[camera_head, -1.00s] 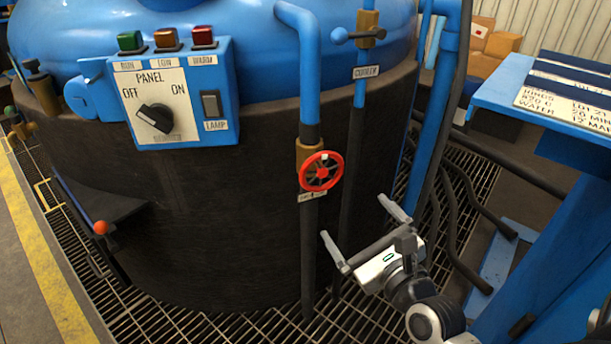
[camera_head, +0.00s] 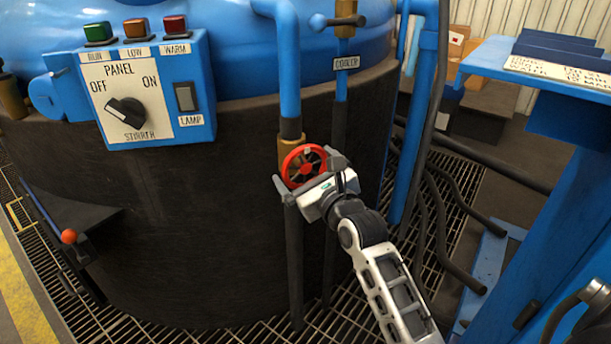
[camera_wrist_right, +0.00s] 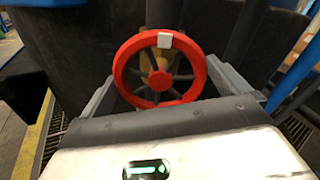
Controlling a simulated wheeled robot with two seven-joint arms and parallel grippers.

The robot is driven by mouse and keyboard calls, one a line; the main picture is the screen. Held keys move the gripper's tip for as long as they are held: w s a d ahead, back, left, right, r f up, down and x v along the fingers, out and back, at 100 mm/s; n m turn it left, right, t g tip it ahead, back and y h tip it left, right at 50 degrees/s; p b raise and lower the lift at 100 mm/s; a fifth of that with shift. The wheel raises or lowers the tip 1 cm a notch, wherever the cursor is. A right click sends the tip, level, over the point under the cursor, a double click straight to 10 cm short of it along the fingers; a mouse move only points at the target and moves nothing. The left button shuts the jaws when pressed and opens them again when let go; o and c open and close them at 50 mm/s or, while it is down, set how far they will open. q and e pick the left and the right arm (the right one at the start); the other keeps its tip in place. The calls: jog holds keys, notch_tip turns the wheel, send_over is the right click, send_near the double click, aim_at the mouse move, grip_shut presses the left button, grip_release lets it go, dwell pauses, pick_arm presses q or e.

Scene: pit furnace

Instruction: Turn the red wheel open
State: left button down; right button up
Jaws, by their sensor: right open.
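The red wheel (camera_head: 304,165) is a small spoked handwheel on a brass valve (camera_head: 291,150) on the blue-and-black pipe in front of the furnace. In the right wrist view the wheel (camera_wrist_right: 160,72) faces me, with a white mark (camera_wrist_right: 165,41) near the top of its rim. My right gripper (camera_head: 309,172) is open, with one finger to the left of the wheel and one to the right. In the wrist view its fingers (camera_wrist_right: 162,88) flank the wheel's lower half; whether they touch the rim I cannot tell. My left gripper is not in view.
A control panel (camera_head: 140,95) with a knob and coloured buttons is up and left. A second valve handle (camera_head: 334,21) sits above on the cooler pipe. An orange-knobbed lever (camera_head: 69,236) is low left. A blue stand (camera_head: 570,180) is at the right, with hoses beside it.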

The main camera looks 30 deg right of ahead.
jog(key=shift+w, duration=0.3)
jog(key=c, duration=0.7)
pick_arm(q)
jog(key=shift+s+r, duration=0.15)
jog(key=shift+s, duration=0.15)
